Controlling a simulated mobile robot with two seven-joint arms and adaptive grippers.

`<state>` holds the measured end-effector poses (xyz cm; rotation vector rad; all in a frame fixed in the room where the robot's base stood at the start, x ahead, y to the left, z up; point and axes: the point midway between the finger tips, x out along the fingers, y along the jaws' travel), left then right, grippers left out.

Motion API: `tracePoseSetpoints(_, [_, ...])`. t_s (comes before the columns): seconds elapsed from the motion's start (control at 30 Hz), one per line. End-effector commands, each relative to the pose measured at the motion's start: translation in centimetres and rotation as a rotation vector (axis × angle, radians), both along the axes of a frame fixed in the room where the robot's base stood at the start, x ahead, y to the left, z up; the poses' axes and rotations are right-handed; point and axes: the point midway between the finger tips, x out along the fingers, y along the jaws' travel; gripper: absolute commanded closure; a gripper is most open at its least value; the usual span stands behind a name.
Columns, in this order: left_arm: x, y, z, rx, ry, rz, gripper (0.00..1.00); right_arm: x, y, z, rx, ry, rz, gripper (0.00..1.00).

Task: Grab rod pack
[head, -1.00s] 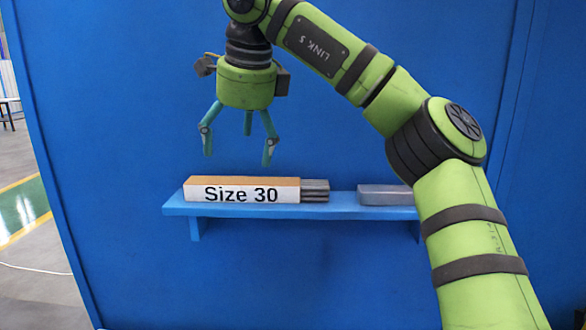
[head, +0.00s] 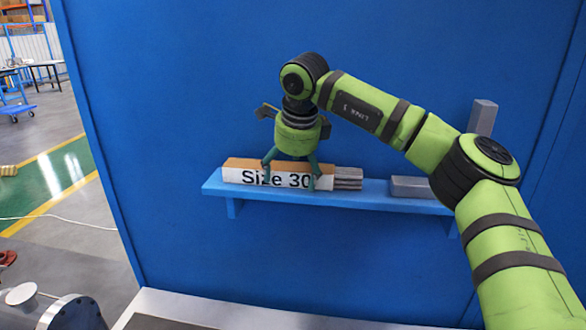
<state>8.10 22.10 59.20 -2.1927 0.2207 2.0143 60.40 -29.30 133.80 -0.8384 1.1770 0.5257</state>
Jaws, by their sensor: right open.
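The rod pack (head: 240,174) is a long box with a brown top and a white front that reads "Size 30". Grey rods (head: 348,178) stick out of its right end. It lies on a blue shelf (head: 390,203) fixed to the blue wall. My right gripper (head: 291,183) points down over the right half of the pack. Its fingers are open and reach down to the box, with two in front of its white face. Whether they touch it, I cannot tell. My left gripper is not in view.
A grey block (head: 410,187) lies on the shelf right of the pack. A taller grey block (head: 482,117) stands behind my right arm. A flanged metal cylinder (head: 72,314) shows at the lower left. The floor at left is mostly clear.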

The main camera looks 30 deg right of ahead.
Motion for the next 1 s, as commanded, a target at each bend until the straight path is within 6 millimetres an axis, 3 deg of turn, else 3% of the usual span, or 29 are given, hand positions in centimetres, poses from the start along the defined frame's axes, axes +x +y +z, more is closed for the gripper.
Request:
tracePoseSetpoints(0.13, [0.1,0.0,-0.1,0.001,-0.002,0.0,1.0,0.0,0.0,-0.1,0.0,0.0,0.0,0.09])
tracePoseSetpoints(0.17, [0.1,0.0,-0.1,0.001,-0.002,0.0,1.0,0.0,0.0,-0.1,0.0,0.0,0.0,0.13])
tracePoseSetpoints(0.33, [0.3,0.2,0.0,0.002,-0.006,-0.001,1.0,0.0,0.0,-0.1,0.0,0.001,0.0,0.81])
tracePoseSetpoints(0.77, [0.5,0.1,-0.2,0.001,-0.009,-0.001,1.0,0.0,0.1,0.3,0.0,-0.003,0.0,0.84])
tracePoseSetpoints(1.0, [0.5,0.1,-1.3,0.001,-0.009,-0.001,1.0,0.0,0.1,2.1,0.002,-0.008,0.0,0.84])
